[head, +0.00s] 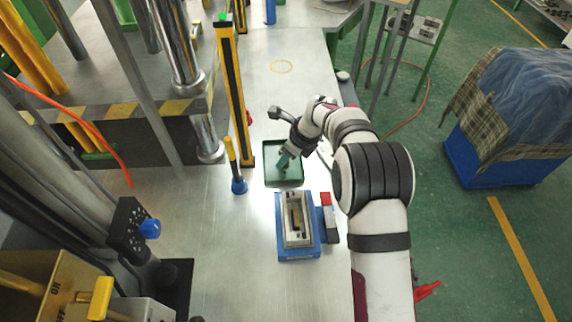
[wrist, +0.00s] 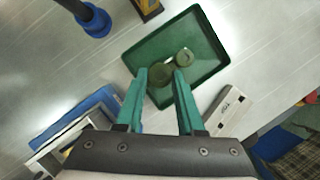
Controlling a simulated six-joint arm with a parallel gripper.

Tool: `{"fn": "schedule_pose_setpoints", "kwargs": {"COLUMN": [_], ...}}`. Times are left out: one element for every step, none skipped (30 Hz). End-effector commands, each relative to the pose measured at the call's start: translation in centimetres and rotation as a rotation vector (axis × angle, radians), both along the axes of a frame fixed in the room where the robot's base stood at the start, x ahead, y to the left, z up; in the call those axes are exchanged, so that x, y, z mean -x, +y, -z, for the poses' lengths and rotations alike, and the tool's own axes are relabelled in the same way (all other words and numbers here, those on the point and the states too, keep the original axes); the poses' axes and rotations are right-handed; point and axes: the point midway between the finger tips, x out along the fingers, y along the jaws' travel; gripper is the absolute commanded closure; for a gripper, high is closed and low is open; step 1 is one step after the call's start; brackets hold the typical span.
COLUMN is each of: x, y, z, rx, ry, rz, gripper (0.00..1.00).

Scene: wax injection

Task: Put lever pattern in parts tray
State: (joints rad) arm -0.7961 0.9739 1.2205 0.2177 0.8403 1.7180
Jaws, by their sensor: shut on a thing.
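The parts tray (head: 270,179) is a shallow dark green tray lying flat on the metal bench. It also shows in the wrist view (wrist: 212,82). My gripper (head: 284,160) is over the tray, with its teal fingers pointing down. In the wrist view my gripper (wrist: 161,76) is shut on the lever pattern (wrist: 163,74), an olive-green piece with rounded ends between the fingertips. The pattern is within the tray's outline. I cannot tell whether it touches the tray floor. In the head view my fingers hide most of the pattern.
A blue fixture (head: 298,256) with a metal mould stands in front of the tray. A yellow-black post (head: 235,95) and a blue-based yellow post (head: 238,185) stand left of the tray. Bare bench lies behind the tray.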

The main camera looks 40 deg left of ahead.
Motion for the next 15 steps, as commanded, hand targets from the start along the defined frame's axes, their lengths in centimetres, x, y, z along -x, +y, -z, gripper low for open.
{"fn": "schedule_pose_setpoints", "kwargs": {"x": [0.1,0.1,0.1,0.1,0.1,0.1,0.1,0.1,0.0,0.0,0.0,0.0,0.0,0.0,0.0], "y": [0.1,0.1,0.1,0.0,0.0,0.0,0.0,0.0,0.1,0.1,0.1,0.1,0.0,0.0,0.0], "z": [0.5,0.9,1.7,2.3,2.9,3.7,3.9,4.0,4.0,4.0,4.0,3.9,4.0,4.0,4.1], "rx": [0.001,0.001,0.002,0.002,0.003,0.002,0.001,0.001,0.000,0.000,0.000,0.000,0.000,0.000,0.000], "ry": [0.002,0.003,0.003,0.004,0.005,0.004,0.002,0.001,0.001,0.001,0.001,0.001,0.001,0.001,0.001], "rz": [0.000,0.000,0.001,0.002,0.001,0.002,0.001,0.001,0.001,0.000,0.000,0.000,0.000,0.000,0.000], "gripper": [1.00,1.00,1.00,1.00,1.00,1.00,1.00,1.00,1.00,1.00,1.00,1.00,1.00,1.00,1.00]}}
